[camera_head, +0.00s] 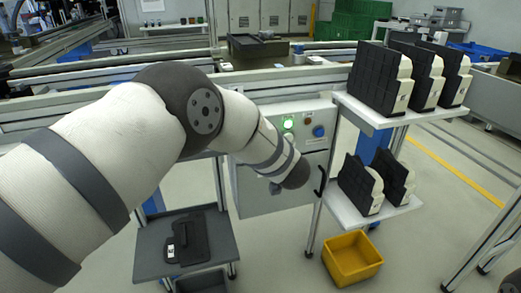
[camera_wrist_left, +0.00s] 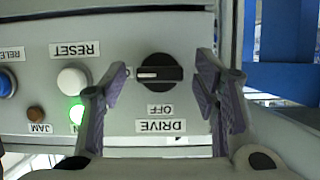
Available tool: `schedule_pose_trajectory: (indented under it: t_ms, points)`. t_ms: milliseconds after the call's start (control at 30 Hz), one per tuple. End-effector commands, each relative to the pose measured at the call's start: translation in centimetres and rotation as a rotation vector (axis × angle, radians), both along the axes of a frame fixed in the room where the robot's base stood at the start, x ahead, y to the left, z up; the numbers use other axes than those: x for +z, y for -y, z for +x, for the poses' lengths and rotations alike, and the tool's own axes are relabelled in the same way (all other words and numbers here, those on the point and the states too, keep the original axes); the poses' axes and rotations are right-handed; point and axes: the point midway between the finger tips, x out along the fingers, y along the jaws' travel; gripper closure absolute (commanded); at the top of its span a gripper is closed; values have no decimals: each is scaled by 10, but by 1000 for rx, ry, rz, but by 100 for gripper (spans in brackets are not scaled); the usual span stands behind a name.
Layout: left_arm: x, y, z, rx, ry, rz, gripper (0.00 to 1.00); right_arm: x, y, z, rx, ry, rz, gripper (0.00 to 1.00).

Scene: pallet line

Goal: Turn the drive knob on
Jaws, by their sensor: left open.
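The drive knob (camera_wrist_left: 160,73) is a black round knob with a white pointer line, on a grey panel (camera_wrist_left: 112,52) in the left wrist view. That view is upside down. Its pointer lies level and points left in that picture. The labels OFF and DRIVE (camera_wrist_left: 161,126) are beside it. My left gripper (camera_wrist_left: 158,85) is open, with one finger on each side of the knob in the picture; I cannot tell whether they touch it. In the head view my left arm hides the knob and most of the gripper in front of the control box (camera_head: 312,150).
A white RESET button (camera_wrist_left: 72,81), a lit green button (camera_wrist_left: 77,114), a brown JAM lamp (camera_wrist_left: 37,114) and a blue button (camera_wrist_left: 6,84) share the panel. A shelf (camera_head: 385,119) with black-and-white units stands right of the box. A yellow bin (camera_head: 352,262) is on the floor.

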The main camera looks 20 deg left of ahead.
Motion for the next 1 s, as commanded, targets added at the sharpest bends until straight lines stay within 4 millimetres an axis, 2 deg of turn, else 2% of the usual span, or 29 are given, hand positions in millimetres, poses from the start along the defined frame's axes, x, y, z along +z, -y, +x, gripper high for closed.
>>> schedule_pose_trajectory:
  t_ms: [67, 400, 600, 900, 967, 1000]
  points:
    - [5, 6, -7, -3, 0, 1, 45, 0, 0, 0, 0, 0, 0, 60]
    - [38, 51, -73, -5, 0, 3, 45, 0, 0, 0, 0, 0, 0, 60]
    - [46, 62, -89, -3, 1, 2, 45, 0, 0, 0, 0, 0, 0, 60]
    - [42, 61, -92, -7, -7, 3, 45, 1, 0, 1, 0, 2, 0, 60]
    - [26, 54, -99, -35, -41, 10, 45, 5, 0, 4, -1, 12, 0, 60]
    - [8, 48, -109, -73, -83, 17, 45, 9, 0, 7, -1, 23, 0, 60]
